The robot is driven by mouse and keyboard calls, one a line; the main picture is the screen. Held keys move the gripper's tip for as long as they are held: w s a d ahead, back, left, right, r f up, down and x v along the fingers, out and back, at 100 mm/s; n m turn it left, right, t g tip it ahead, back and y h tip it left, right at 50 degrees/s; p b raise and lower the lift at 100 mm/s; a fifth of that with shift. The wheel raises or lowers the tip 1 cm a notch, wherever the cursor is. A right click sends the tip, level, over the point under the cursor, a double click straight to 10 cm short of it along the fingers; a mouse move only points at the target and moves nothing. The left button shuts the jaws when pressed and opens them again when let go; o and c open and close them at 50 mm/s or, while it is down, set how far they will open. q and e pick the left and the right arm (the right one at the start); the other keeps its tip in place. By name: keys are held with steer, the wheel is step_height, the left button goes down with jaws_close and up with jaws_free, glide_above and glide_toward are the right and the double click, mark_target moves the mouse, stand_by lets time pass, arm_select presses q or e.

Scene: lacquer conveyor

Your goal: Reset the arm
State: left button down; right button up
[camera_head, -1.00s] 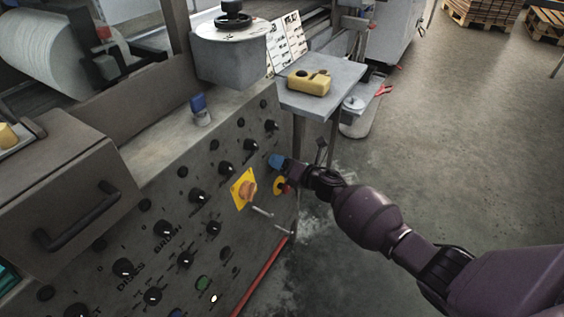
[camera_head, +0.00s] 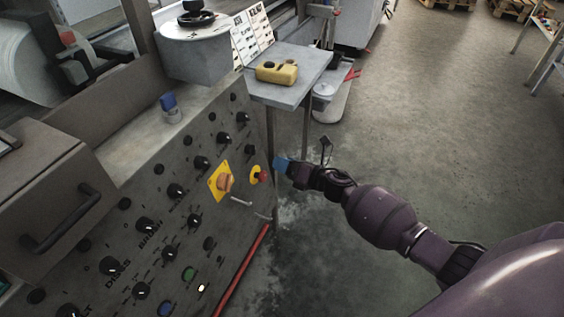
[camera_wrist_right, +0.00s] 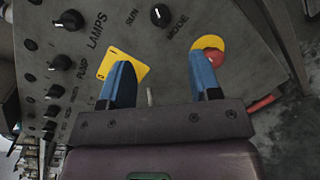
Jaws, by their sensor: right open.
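My right gripper (camera_head: 283,163) has blue fingertips and is held just off the right edge of the machine's control panel (camera_head: 140,203). In the right wrist view my right gripper (camera_wrist_right: 160,82) is open, with nothing between its two blue fingers. A red stop button on a yellow disc (camera_head: 259,175) is close to the fingertips; it also shows partly behind the right finger in the wrist view (camera_wrist_right: 210,45). An orange rotary switch on a yellow plate (camera_head: 222,182) is left of it. My left gripper does not show.
Open concrete floor (camera_head: 430,130) lies to the right.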

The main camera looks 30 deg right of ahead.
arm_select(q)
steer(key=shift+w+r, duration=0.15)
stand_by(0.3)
arm_select(e)
steer(key=s+r+m+t+h+p, duration=0.1)
steer(key=s+r+m+h, duration=0.2)
steer(key=m, duration=0.7)
steer(key=s+r+m+t+h+p, duration=0.1)
steer(key=s+r+m+h, duration=0.2)
steer(key=m, duration=0.7)
arm_select(q)
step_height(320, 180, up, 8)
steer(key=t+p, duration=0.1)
steer(key=p, duration=0.6)
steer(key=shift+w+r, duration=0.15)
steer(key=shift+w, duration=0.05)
arm_select(e)
steer(key=s+f+m+g+h, duration=0.2)
steer(key=s+m+g, duration=0.3)
steer(key=s, duration=2.7)
steer(key=a+m, duration=0.1)
steer(key=m, duration=0.6)
steer(key=shift+s+g, duration=0.35)
steer(key=shift+g, duration=0.05)
